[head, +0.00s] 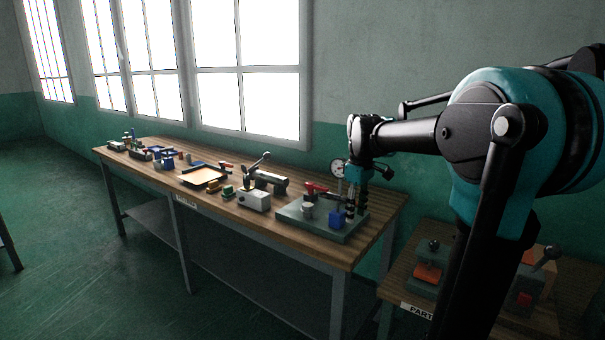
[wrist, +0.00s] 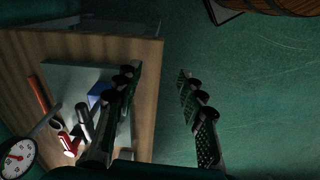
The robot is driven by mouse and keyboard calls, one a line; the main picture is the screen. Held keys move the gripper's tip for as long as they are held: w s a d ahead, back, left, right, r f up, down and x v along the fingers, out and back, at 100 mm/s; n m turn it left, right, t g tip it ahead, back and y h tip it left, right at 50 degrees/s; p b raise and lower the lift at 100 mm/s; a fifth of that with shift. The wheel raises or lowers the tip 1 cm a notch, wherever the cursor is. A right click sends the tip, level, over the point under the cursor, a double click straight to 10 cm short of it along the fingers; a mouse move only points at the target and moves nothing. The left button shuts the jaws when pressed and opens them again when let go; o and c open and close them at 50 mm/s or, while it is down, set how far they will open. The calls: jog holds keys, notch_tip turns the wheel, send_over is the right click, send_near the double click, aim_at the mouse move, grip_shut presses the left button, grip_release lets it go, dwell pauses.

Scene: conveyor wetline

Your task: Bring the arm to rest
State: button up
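My gripper (wrist: 155,105) shows in the wrist view with its two dark fingers spread apart and nothing between them. In the head view my gripper (head: 355,200) hangs fingers down at the right end of the long wooden workbench (head: 300,232). It appears over or just behind the grey-green fixture plate (head: 320,230), close to the blue block (head: 338,218). Whether it touches anything there I cannot tell. In the wrist view the left finger overlaps the plate's edge, and green floor lies beyond the right finger.
A dial gauge (head: 338,168) stands behind the plate, with a red-handled clamp (head: 315,188) on it. A lower table with fixtures (head: 428,275) stands at right. The floor at left (head: 70,220) is clear.

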jog(key=s+d+f+m+t, duration=0.1)
jog(key=s+f+m, duration=0.3)
jog(key=s+f, duration=0.6)
jog(key=s+d+f+m+t, duration=0.2)
jog(key=s+f+m, duration=0.3)
jog(key=s+f, duration=0.5)
jog(key=shift+d+f+t, duration=0.2)
jog(key=shift+f+t, duration=0.1)
jog(key=shift+f, duration=0.5)
